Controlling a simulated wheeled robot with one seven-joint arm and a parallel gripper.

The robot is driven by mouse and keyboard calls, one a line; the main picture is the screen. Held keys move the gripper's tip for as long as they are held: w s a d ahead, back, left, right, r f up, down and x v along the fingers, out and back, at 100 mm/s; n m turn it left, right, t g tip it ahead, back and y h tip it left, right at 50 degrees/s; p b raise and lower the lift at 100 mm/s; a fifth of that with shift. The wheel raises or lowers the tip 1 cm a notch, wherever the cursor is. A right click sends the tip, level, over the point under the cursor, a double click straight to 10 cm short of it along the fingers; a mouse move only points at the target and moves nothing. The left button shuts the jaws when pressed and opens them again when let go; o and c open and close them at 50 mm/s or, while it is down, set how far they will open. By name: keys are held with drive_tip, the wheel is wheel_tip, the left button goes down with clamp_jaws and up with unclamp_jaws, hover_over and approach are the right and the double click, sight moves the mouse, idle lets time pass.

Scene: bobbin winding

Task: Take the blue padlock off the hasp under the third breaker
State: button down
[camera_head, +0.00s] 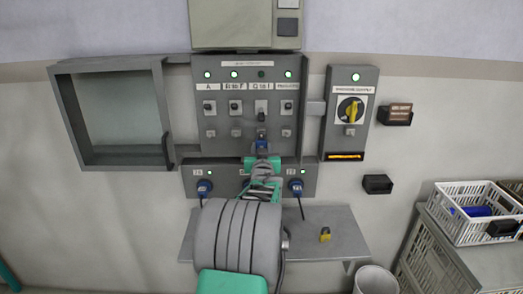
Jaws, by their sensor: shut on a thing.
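The breaker panel (222,143) has several breakers in a row. The third breaker (261,106) has a hasp (261,132) below it, and the lamp above it is dark while the other lamps glow green. The blue padlock (262,146) is just under that hasp, at the panel's lower edge. My gripper (262,154) reaches up from below and is shut on the blue padlock. My arm and fingers hide part of it, and I cannot tell whether its shackle is through the hasp.
A shelf (339,247) below carries a yellow padlock (325,234). Blue plugs (204,188) sit on the lower strip. An open cabinet (62,120) is left, a yellow rotary switch (351,109) right. A white basket (462,231) stands far right.

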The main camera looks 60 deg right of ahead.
drive_tip(key=shift+r, duration=0.65)
drive_tip(key=shift+f+b, duration=0.1)
drive_tip(key=shift+b, duration=0.25)
drive_tip(key=b+v, duration=0.3)
drive_tip(key=v, duration=0.3)
idle(0.7)
